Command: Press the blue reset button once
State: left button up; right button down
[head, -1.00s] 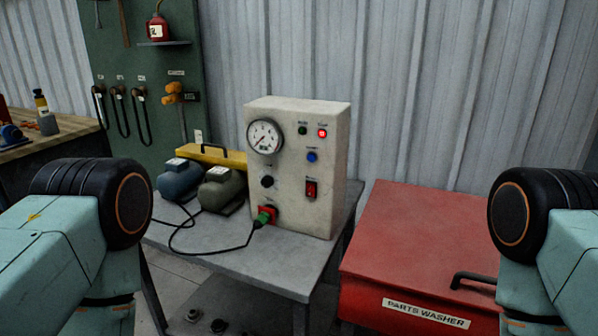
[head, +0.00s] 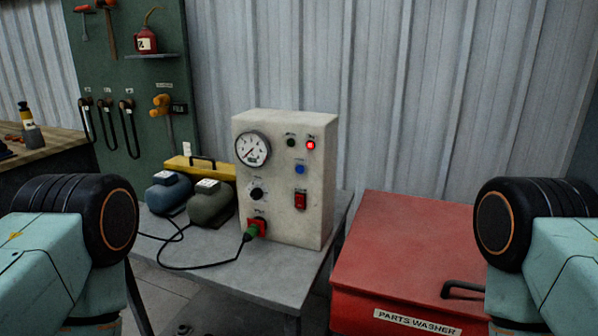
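The blue reset button (head: 299,169) is a small round button on the front of a cream control box (head: 276,205). It sits below a dark indicator and a lit red lamp (head: 310,145), and above a red rocker switch (head: 300,200). Nothing touches the button. My two arms show only as large black-and-teal joints at the left and right edges of the head view. Neither gripper is in the picture.
The box stands on a grey metal table (head: 225,265) with a gauge (head: 253,149), a black knob (head: 257,193) and a green plug with a black cable. Two motors (head: 210,202) stand left of it. A red parts washer (head: 410,255) is at the right.

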pick_arm(q)
grip_shut()
dwell(1.5)
